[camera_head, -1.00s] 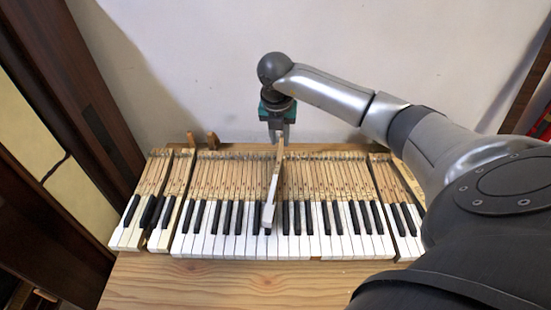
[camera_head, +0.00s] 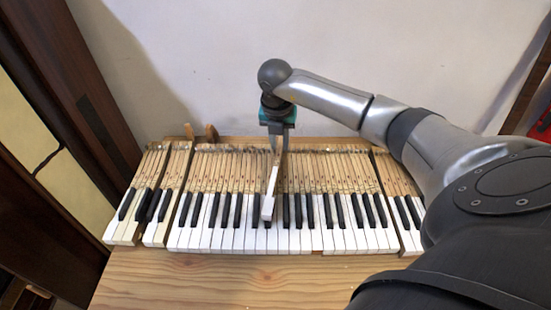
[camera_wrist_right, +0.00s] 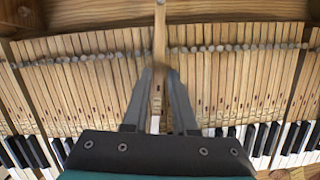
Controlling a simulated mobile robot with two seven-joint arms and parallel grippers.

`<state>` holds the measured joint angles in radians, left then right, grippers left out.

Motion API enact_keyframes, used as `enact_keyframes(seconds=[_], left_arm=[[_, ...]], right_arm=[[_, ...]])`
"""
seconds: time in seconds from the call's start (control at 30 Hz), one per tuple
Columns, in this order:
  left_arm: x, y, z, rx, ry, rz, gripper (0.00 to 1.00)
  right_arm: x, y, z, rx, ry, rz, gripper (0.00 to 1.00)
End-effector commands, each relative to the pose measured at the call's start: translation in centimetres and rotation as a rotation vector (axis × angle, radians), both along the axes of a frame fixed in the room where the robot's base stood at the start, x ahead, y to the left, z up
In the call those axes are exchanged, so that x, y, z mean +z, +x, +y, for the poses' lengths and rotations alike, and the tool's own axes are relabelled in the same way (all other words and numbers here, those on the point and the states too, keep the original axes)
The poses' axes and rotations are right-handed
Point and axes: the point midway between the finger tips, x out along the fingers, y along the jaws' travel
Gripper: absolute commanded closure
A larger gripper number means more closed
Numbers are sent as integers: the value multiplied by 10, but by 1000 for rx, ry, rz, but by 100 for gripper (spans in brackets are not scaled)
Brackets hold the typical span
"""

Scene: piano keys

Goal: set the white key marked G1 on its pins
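My right gripper (camera_head: 279,138) is above the back half of the keyboard, its fingers pointing down. It is shut on a long wooden key with a white front (camera_head: 269,200); its mark is not readable. The key is held above the row of keys, running front to back, with its white end over the black keys. In the right wrist view the key's wooden shaft (camera_wrist_right: 160,30) passes between the two fingertips (camera_wrist_right: 160,78). The pins under the key are hidden. My left gripper is not in view.
The keyboard (camera_head: 205,240) lies on a wooden table (camera_head: 200,280), with separate key groups at its left and right ends. Keys stand close on both sides of the held key. A pale wall (camera_head: 190,60) rises behind. The table front is clear.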

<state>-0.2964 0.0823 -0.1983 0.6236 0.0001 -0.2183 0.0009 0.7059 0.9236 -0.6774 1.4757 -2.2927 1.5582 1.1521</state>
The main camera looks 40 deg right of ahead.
Motion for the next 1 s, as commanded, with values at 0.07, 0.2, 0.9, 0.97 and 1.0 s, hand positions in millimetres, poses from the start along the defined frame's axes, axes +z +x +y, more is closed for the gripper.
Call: enact_keyframes(seconds=[0.07,0.2,0.9,0.97,1.0], left_arm=[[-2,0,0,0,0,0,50],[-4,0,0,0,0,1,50],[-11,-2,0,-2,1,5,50],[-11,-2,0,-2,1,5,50],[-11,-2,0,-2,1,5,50]], right_arm=[[-2,0,0,0,-1,1,74],[-5,0,0,0,0,1,74],[-17,0,0,0,0,0,74],[-17,0,0,0,0,0,74],[-17,0,0,0,0,0,74]])
